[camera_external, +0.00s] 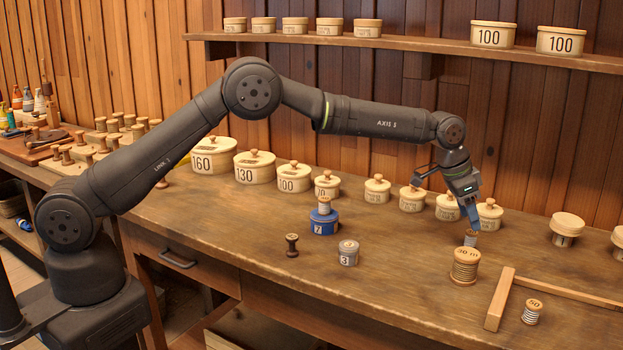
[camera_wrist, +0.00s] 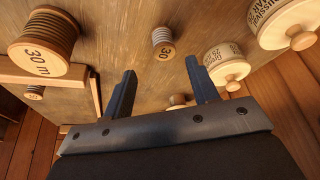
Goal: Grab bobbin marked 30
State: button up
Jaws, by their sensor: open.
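A small grey bobbin with a wooden end marked 30 (camera_wrist: 164,45) stands on the bench. In the wrist view it lies ahead of the gap between my two blue fingers. In the external view this bobbin (camera_external: 470,239) is just below my fingertips and partly hidden by them. My gripper (camera_external: 473,221) is open and tilted downward, with nothing held. In the wrist view my gripper (camera_wrist: 161,67) shows both fingers apart. A larger thread-wound spool marked 30 m (camera_wrist: 40,45) stands close by; in the external view the large spool (camera_external: 465,268) is in front of the bobbin.
A wooden corner rail (camera_external: 500,298) and a small striped spool marked 50 (camera_external: 532,312) are at the right. Round lidded boxes (camera_external: 447,207) line the back. A blue spool (camera_external: 323,222), a dark spool (camera_external: 292,246) and a grey one (camera_external: 348,254) stand mid-bench.

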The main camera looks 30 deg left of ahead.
aim_at(470, 232)
jog(key=shift+a+x, duration=0.2)
jog(key=shift+x, duration=1.4)
jog(key=shift+a+x, duration=0.2)
jog(key=shift+x, duration=1.45)
jog(key=shift+w, duration=0.15)
jog(key=c, duration=1)
